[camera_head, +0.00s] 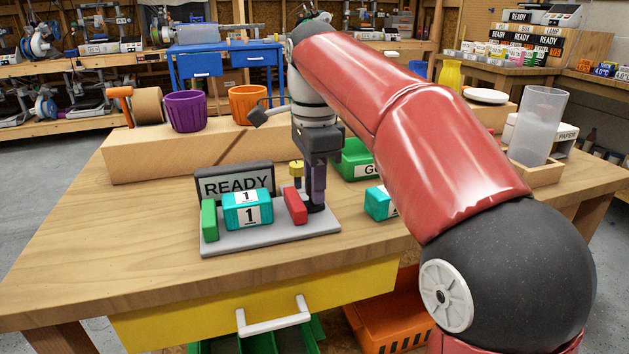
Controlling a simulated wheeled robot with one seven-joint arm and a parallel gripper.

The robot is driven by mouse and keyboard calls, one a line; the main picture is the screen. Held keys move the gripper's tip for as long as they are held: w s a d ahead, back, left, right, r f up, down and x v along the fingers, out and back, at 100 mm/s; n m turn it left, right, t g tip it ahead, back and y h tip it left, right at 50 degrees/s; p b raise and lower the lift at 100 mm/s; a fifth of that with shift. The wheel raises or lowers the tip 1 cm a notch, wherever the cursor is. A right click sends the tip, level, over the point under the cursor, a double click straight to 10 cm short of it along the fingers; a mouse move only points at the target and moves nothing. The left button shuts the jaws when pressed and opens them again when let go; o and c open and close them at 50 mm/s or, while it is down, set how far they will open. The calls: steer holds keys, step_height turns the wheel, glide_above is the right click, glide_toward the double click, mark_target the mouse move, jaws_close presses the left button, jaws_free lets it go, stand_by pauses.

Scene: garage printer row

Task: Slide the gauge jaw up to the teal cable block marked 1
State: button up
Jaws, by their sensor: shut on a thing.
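The gauge has a grey base plate (270,240) on the wooden table. A green end stop (209,220) stands at its left and the red gauge jaw (295,207) at its right. The teal cable block marked 1 (235,204) sits between them, close to the green stop. A narrow gap shows between the block and the red jaw. My gripper (315,202) points down at the jaw's right side and is shut on the jaw. Its fingers partly hide the grip point.
A READY sign (235,182) stands behind the gauge. Another teal block (379,203) and a green bin (352,160) are to the right, partly behind my arm. Purple (185,111) and orange (248,104) pots stand on a wooden ledge behind. The table's left front is clear.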

mark_target(292, 198)
steer(key=shift+a, duration=0.1)
stand_by(0.3)
steer(key=shift+s+a+p, duration=0.3)
steer(key=shift+a, duration=0.65)
steer(key=shift+s+a+p, duration=0.25)
steer(key=shift+a, duration=0.65)
steer(key=o, duration=1.4)
steer(key=shift+r+p, duration=0.5)
steer(key=shift+r, duration=2.5)
